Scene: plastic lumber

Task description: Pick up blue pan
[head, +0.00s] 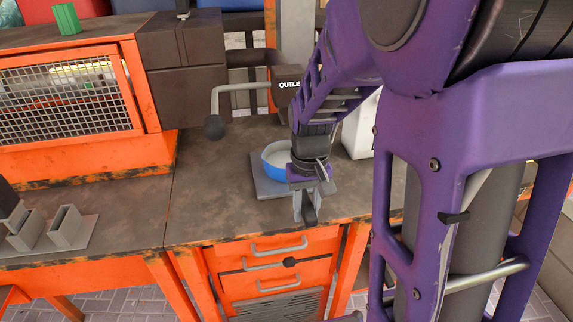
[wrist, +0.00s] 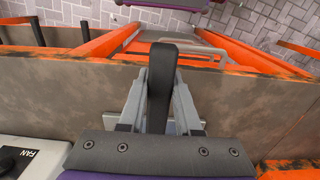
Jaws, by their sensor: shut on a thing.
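The blue pan (head: 271,170), with a pale inside, is at a grey square plate (head: 267,187) on the worktop in the head view. I cannot tell whether it touches the plate. My gripper (head: 306,206) points down at the pan's near right side and hides part of it. In the wrist view, the gripper (wrist: 159,100) has its two grey fingers on either side of the pan's black handle (wrist: 161,75), shut on it. The handle's end sticks out toward the front edge of the worktop. The pan's bowl is not visible in the wrist view.
A grey crank handle (head: 214,125) and a white box (head: 360,130) stand behind the pan. An orange mesh-fronted cabinet (head: 75,95) is at left, with grey metal pieces (head: 62,228) before it. Orange drawers (head: 275,265) are below. The worktop left of the plate is bare.

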